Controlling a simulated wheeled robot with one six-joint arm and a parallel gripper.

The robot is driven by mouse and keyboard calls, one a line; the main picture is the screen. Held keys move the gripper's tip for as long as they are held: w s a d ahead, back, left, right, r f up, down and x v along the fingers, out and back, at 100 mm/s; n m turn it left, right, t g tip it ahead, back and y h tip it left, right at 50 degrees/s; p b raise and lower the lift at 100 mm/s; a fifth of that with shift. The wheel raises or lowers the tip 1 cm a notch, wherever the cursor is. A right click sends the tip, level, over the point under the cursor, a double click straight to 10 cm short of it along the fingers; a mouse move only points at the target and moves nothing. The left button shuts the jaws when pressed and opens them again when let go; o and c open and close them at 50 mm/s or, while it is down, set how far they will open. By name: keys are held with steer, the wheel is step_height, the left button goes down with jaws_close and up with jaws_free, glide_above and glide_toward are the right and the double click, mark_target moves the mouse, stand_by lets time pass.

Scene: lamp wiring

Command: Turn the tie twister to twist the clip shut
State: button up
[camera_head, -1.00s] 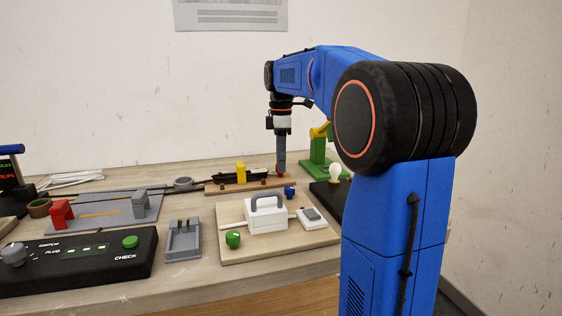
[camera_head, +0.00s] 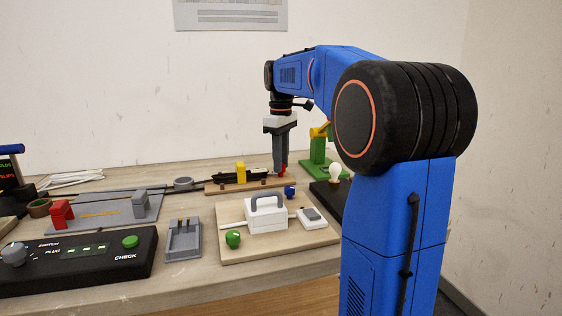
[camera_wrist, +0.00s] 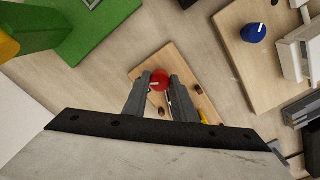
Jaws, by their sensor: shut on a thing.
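The tie twister, a red knob (camera_head: 283,169), is at the right end of a small wooden board (camera_head: 225,189) at the back of the table. My gripper (camera_head: 280,172) points straight down and is shut on the red knob. In the wrist view the red knob (camera_wrist: 159,78) sits between the two grey fingertips, with a white mark on its face. A yellow block (camera_head: 241,172) stands on the board with a black strip beside it. The clip itself cannot be told apart here, and the fingers hide part of the board in the wrist view.
A green stand (camera_head: 318,165) and a white bulb (camera_head: 335,172) are close on the right. In front is a wooden board with a white box (camera_head: 266,215), a blue knob (camera_head: 290,192) and a green knob (camera_head: 233,239). A grey tray (camera_head: 183,241) lies left of it.

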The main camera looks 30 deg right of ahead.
steer(key=m, duration=1.4)
steer(key=shift+a+m, duration=0.1)
steer(key=shift+m, duration=0.2)
steer(key=m, duration=0.6)
steer(key=shift+w, duration=0.1)
steer(key=m, duration=0.6)
steer(key=shift+m, duration=0.3)
steer(key=o, duration=1)
steer(key=shift+o, duration=0.2)
steer(key=shift+r, duration=0.15)
